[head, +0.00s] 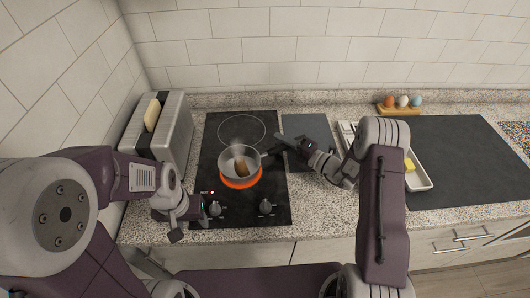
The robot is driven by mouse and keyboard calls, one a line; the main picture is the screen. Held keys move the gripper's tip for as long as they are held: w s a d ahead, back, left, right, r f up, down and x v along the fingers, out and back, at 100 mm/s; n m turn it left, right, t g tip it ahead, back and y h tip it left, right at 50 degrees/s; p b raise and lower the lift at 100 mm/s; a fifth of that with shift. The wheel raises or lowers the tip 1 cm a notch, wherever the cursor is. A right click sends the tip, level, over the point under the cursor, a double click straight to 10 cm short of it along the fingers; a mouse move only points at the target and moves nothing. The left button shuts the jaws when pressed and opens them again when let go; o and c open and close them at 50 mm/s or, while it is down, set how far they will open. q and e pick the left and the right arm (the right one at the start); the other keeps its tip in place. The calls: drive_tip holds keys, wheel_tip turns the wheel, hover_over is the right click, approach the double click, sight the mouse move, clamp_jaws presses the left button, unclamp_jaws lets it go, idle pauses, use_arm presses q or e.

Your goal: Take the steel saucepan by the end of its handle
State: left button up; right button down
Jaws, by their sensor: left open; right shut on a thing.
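The steel saucepan (228,156) stands on the glowing red front ring of the black cooktop (210,160). A brown piece of something lies inside it, with faint steam above. Its dark handle (268,153) points right, toward my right gripper. My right gripper (281,143) is shut on the end of the handle; its fingers hide that end. My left gripper (197,212) is open and empty, low over the front left of the cooktop, apart from the saucepan.
A toaster (176,133) holding a bread slice stands at the left wall. A white tray (423,184) with a yellow block, an egg holder (394,110) and a bare dark mat (460,155) are further right.

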drive_tip(key=shift+r, duration=0.6)
drive_tip(key=r, duration=0.3)
drive_tip(key=shift+s+d+r, duration=0.1)
drive_tip(key=shift+d+r, duration=0.05)
drive_tip(key=shift+d, duration=0.1)
use_arm(q)
drive_tip(key=shift+r, duration=0.2)
use_arm(e)
drive_tip(key=s+d+r, duration=0.6)
drive_tip(key=s+d, duration=0.1)
drive_tip(key=d, duration=0.1)
drive_tip(key=shift+s+d+r, duration=0.2)
drive_tip(key=shift+r, duration=0.1)
